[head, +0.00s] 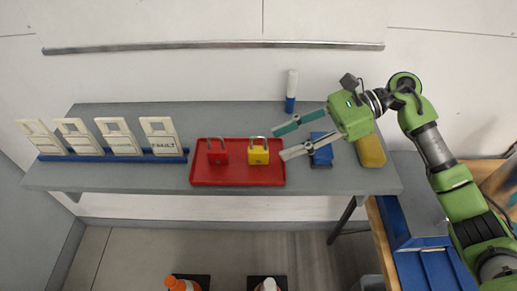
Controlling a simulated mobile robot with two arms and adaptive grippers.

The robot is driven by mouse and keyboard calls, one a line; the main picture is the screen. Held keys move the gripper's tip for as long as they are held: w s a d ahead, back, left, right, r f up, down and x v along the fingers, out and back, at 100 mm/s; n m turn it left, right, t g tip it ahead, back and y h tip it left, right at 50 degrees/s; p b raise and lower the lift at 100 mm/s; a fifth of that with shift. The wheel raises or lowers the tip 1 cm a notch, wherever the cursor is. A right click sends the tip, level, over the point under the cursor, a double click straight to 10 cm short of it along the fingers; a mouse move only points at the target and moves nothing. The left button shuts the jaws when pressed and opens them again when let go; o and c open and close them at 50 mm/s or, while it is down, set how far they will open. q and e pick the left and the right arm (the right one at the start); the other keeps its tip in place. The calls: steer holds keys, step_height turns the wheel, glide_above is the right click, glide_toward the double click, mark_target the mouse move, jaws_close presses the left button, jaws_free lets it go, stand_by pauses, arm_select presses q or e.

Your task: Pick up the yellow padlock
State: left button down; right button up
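The yellow padlock (258,155) stands on the right half of the red tray (238,179), its grey shackle up. A red padlock (217,157) stands beside it on the left. My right gripper (277,142) is open, its two long fingers spread and pointing left toward the yellow padlock. The fingertips are close to the padlock's right side in the picture; I cannot tell whether they touch it or how high above the tray they are. My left gripper does not show.
White tags (160,137) stand in a blue rack at the left of the grey shelf (130,178). A white and blue marker (291,90) stands behind my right gripper. A blue item (321,150) and a yellow block (370,150) lie under my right arm.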

mark_target(267, 148)
steer(key=p+x, duration=0.1)
steer(key=x, duration=0.4)
steer(key=shift+a+r, duration=0.1)
steer(key=p+x, duration=0.1)
steer(key=x, duration=0.1)
steer(key=p+x, duration=0.2)
steer(key=x, duration=0.1)
steer(key=shift+w+a+r, duration=0.1)
steer(key=shift+w+r, duration=0.15)
steer(key=shift+a+f, duration=0.2)
jaws_close()
